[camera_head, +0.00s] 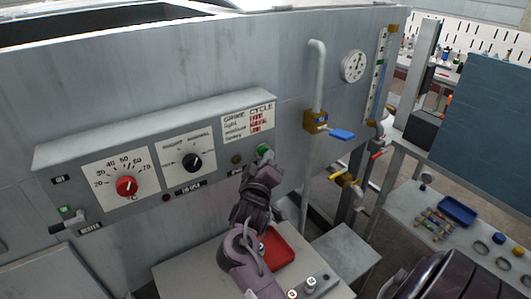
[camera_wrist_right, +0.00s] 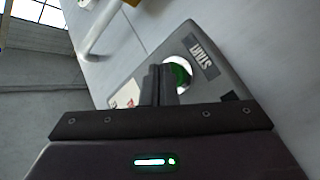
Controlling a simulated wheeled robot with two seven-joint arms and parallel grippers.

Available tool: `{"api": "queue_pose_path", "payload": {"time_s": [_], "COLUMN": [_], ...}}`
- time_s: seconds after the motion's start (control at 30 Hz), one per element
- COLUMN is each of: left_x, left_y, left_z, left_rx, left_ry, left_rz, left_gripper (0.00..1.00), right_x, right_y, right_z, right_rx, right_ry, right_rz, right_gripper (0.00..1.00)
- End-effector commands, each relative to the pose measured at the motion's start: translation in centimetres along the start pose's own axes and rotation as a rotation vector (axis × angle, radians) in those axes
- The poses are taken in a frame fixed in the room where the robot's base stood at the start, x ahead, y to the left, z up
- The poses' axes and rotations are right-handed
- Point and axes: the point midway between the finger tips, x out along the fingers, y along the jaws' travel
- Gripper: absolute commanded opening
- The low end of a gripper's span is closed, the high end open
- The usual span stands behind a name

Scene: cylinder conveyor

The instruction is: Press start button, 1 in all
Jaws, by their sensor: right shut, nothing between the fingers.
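The green start button (camera_head: 263,150) sits at the right end of the grey control panel (camera_head: 160,122). In the right wrist view the green button (camera_wrist_right: 181,74) sits in a pale ring beside a START label (camera_wrist_right: 201,57). My right gripper (camera_head: 262,168) is shut and empty, just below the button in the head view. In the right wrist view its shut fingertips (camera_wrist_right: 159,72) overlap the button's left side. I cannot tell whether they touch it. My left gripper is not in view.
A red dial (camera_head: 126,186) and a black dial (camera_head: 192,162) are on the panel to the left. A pipe with a blue-handled valve (camera_head: 341,134) stands to the right.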

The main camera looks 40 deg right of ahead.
Motion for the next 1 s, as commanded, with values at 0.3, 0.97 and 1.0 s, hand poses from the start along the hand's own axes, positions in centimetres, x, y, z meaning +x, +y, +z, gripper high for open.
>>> {"api": "queue_pose_path", "payload": {"time_s": [0.3,0.97,1.0], "left_x": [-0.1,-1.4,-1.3], "left_y": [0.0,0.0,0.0], "left_z": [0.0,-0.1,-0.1], "left_rx": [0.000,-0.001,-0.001], "left_ry": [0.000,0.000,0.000], "left_rz": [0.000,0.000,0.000], "left_gripper": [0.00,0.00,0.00], "right_x": [0.2,-1.0,-1.1], "right_y": [-0.1,0.8,0.8], "right_z": [-0.2,0.7,0.7], "right_rx": [0.000,-0.001,0.000], "right_ry": [0.002,0.001,0.001], "right_rz": [0.001,-0.001,0.000], "right_gripper": [0.00,0.00,0.00]}}
